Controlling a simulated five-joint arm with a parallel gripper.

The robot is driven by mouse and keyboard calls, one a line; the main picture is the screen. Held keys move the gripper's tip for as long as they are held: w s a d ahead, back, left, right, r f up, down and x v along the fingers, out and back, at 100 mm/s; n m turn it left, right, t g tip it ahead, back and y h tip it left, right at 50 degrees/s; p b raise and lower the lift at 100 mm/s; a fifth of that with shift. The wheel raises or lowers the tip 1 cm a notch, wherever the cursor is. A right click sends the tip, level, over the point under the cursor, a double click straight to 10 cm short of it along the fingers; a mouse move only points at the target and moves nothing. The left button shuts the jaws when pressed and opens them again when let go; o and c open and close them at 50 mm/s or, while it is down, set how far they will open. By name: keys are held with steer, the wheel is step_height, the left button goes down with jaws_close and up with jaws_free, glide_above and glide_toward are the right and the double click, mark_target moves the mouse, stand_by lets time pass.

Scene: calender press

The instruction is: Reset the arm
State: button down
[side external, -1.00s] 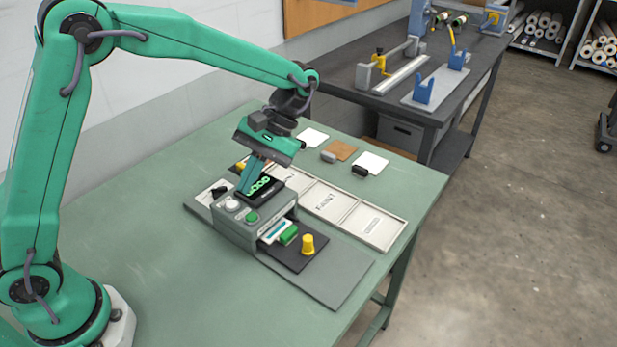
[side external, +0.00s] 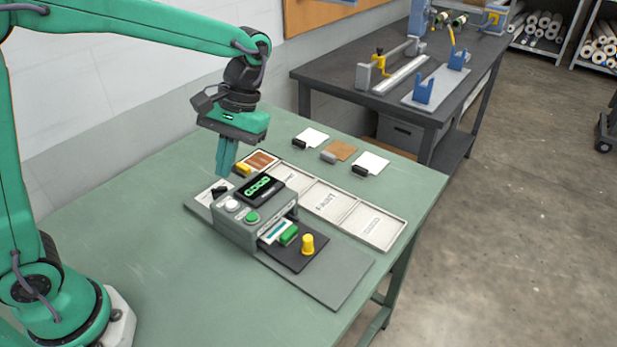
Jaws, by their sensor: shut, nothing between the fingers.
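My gripper (side external: 224,172) is shut and empty. Its green fingers point down, above the back left end of the grey press (side external: 240,233), and look apart from it. The press stands on a grey base plate (side external: 336,279) on the green table.
A pale sectioned tray (side external: 384,234) lies behind the press, with a brown piece and a yellow block (side external: 243,169) at its left end. Sample cards with small blocks, one of them brown (side external: 340,150), lie farther back. A dark bench (side external: 330,79) stands behind. The table's left front is clear.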

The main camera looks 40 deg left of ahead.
steer(key=s+a+r+m+t, duration=0.2)
steer(key=s+a+t, duration=0.1)
steer(key=s+t, duration=0.2)
steer(key=s+a+r+m+t, duration=0.2)
steer(key=s+a+t, duration=0.1)
steer(key=s+t, duration=0.2)
steer(key=shift+s+a+r+h, duration=0.25)
steer(key=shift+s+h, duration=0.15)
steer(key=shift+s, duration=0.1)
